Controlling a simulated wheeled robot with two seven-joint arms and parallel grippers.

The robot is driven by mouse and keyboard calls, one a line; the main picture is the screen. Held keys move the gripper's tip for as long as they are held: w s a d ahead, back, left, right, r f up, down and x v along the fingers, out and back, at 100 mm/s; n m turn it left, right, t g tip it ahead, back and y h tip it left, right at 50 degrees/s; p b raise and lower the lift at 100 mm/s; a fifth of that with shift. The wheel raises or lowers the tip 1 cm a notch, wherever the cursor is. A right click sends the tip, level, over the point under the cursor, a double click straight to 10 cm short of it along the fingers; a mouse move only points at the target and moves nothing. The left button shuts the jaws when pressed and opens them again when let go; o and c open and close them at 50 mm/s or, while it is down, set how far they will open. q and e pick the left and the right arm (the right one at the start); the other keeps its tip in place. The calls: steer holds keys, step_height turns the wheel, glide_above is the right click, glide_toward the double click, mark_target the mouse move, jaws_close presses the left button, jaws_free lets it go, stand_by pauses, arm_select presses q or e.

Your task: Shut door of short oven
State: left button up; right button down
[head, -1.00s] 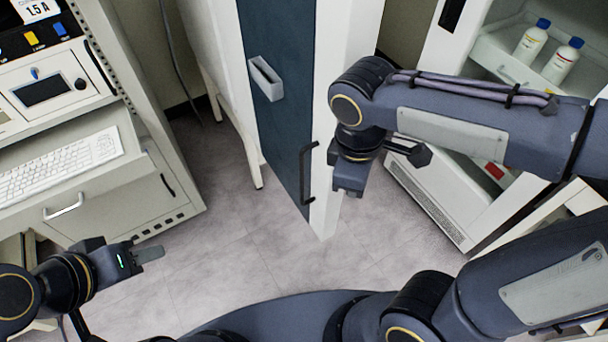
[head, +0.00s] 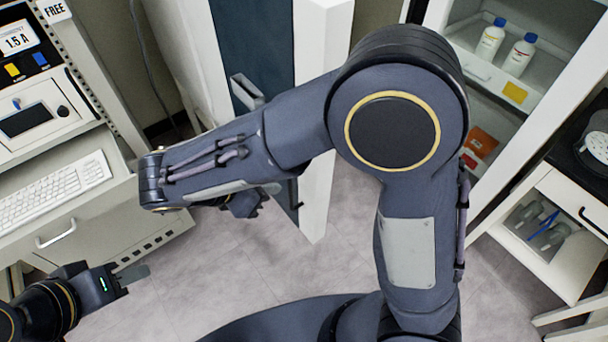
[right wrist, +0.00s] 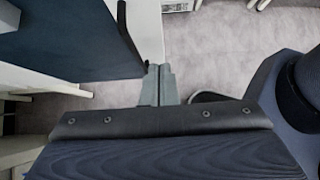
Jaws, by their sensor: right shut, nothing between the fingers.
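A tall dark blue panel (head: 256,45) with a white side (head: 321,60) stands in the middle of the head view. It carries a pale box-shaped fitting (head: 245,92) and a black bar handle low down, mostly hidden by my right arm. I cannot tell for sure whether it is the short oven's door. The blue panel (right wrist: 75,35) also shows in the right wrist view. My right gripper (right wrist: 160,84) is shut and empty, close to the panel's lower edge; contact is unclear. My left gripper (head: 132,273) is at the lower left, away from the panel; its jaw gap is not clear.
A bench with a keyboard (head: 55,194) and a drawer stands at the left. An open white cabinet with bottles (head: 490,40) is at the right, near a black-topped white unit (head: 570,160). Bare grey floor (head: 270,265) lies between them.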

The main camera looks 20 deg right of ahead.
steer(key=w+d+f, duration=0.1)
steer(key=d, duration=0.1)
steer(key=d+f+p, duration=0.1)
steer(key=d+f, duration=0.1)
steer(key=w+d+f, duration=0.1)
steer(key=d, duration=0.2)
steer(key=shift+w+d+f, duration=0.1)
steer(key=shift+w+f, duration=0.15)
steer(key=shift+w, duration=0.05)
steer(key=shift+w+d, duration=0.15)
steer(key=shift+d, duration=0.3)
